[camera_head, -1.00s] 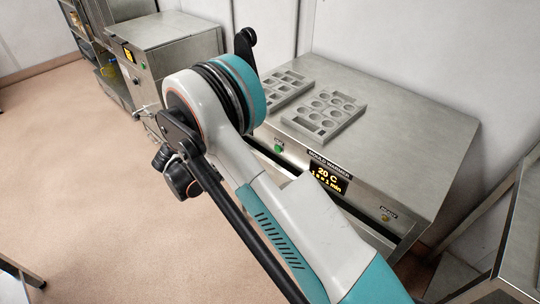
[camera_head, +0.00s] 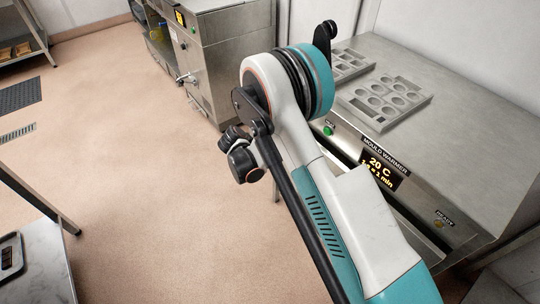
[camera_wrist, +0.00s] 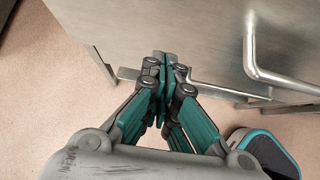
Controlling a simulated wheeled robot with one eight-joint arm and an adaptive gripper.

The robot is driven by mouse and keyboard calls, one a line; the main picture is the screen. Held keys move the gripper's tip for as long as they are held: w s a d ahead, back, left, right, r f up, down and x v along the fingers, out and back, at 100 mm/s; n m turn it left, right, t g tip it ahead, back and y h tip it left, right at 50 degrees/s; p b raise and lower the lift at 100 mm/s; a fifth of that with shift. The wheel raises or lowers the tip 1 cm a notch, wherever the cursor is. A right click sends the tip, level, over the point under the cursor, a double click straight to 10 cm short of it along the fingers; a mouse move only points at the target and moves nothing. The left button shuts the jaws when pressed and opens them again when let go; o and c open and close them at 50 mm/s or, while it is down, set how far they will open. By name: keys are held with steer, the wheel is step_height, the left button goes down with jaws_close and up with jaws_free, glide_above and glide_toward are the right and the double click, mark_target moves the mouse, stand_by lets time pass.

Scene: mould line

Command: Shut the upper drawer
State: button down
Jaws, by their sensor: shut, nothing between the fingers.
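The mould warmer (camera_head: 455,120) is a steel cabinet at the right of the head view, with a lit display (camera_head: 380,172) on its front. Below the display my arm hides most of the front, so I cannot tell there how far the upper drawer is out. In the wrist view a plain steel face (camera_wrist: 200,35) fills the top. A bent bar handle (camera_wrist: 252,62) stands out at its right, and a second bar (camera_wrist: 225,91) runs lower down. I cannot tell which is the upper drawer's. My gripper (camera_wrist: 167,64) is shut and empty, left of the bent handle and apart from it.
Two mould trays (camera_head: 385,102) lie on the warmer's top. Another steel cabinet (camera_head: 235,55) stands at the back. A table (camera_head: 40,265) is at the lower left. The floor (camera_head: 130,140) between is clear. A dark rounded object (camera_wrist: 268,150) shows at the wrist view's lower right.

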steer(key=shift+w+d+r+b, duration=0.1)
steer(key=shift+w+d+b, duration=0.15)
steer(key=shift+w+d, duration=0.35)
steer(key=shift+w+d+r+b, duration=0.1)
steer(key=shift+w+d+b, duration=0.2)
steer(key=shift+d, duration=0.45)
steer(key=w+d, duration=0.1)
steer(key=d, duration=0.1)
steer(key=w+d, duration=0.2)
